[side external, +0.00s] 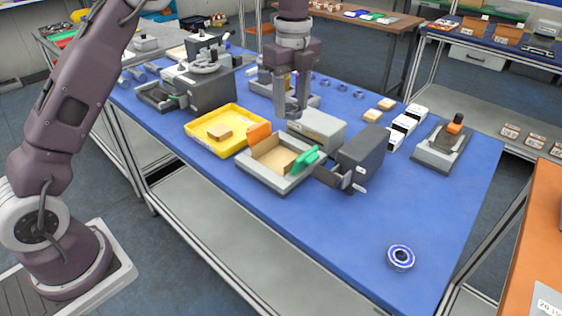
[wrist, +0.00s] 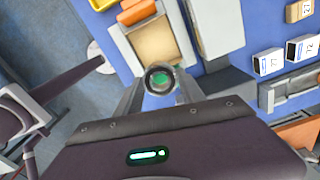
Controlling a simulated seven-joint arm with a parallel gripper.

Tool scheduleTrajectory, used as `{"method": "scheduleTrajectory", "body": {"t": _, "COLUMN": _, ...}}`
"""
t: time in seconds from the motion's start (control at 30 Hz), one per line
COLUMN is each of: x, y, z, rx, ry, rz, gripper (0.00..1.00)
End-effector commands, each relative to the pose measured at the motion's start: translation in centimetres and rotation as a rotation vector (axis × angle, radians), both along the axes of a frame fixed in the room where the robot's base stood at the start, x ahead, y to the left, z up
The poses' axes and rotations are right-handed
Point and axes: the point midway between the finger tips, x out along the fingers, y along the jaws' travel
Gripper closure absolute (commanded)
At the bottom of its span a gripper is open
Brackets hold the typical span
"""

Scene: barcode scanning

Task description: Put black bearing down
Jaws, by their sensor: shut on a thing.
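The black bearing (wrist: 150,85) shows in the wrist view as a dark ring between the two fingertips, with a green patch visible through its hole. My gripper (wrist: 161,84) is shut on it. In the side view my gripper (side external: 291,113) points down above the blue table, near the grey block behind the open tray. The bearing is too small and dark to make out clearly in the side view.
A grey open tray (side external: 256,177) with orange and green pieces stands below my gripper. A yellow tray (side external: 203,136), a grey block (side external: 318,126) and a dark grey box (side external: 362,152) surround it. A blue-and-silver bearing (side external: 401,257) lies front right, with clear table around it.

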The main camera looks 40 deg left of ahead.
Motion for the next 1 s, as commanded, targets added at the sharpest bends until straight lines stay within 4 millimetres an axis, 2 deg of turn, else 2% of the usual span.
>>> {"method": "scheduleTrajectory", "body": {"t": 0.1, "x": 0.0, "y": 2.4, "z": 0.0, "rx": 0.000, "ry": -0.001, "rz": 0.005, "gripper": 1.00}}
{"method": "scheduleTrajectory", "body": {"t": 0.17, "x": -0.1, "y": 3.4, "z": -0.1, "rx": 0.000, "ry": -0.001, "rz": 0.006, "gripper": 1.00}}
{"method": "scheduleTrajectory", "body": {"t": 0.23, "x": -0.1, "y": 3.0, "z": -1.6, "rx": 0.000, "ry": 0.004, "rz": 0.002, "gripper": 1.00}}
{"method": "scheduleTrajectory", "body": {"t": 0.47, "x": -0.1, "y": 3.0, "z": -4.8, "rx": 0.000, "ry": 0.001, "rz": 0.002, "gripper": 1.00}}
{"method": "scheduleTrajectory", "body": {"t": 0.7, "x": -0.2, "y": 3.0, "z": -10.2, "rx": 0.001, "ry": 0.003, "rz": 0.003, "gripper": 1.00}}
{"method": "scheduleTrajectory", "body": {"t": 0.9, "x": -0.1, "y": 2.9, "z": -13.8, "rx": 0.000, "ry": 0.003, "rz": 0.002, "gripper": 1.00}}
{"method": "scheduleTrajectory", "body": {"t": 1.0, "x": -0.1, "y": 2.9, "z": -15.0, "rx": 0.000, "ry": 0.001, "rz": 0.003, "gripper": 1.00}}
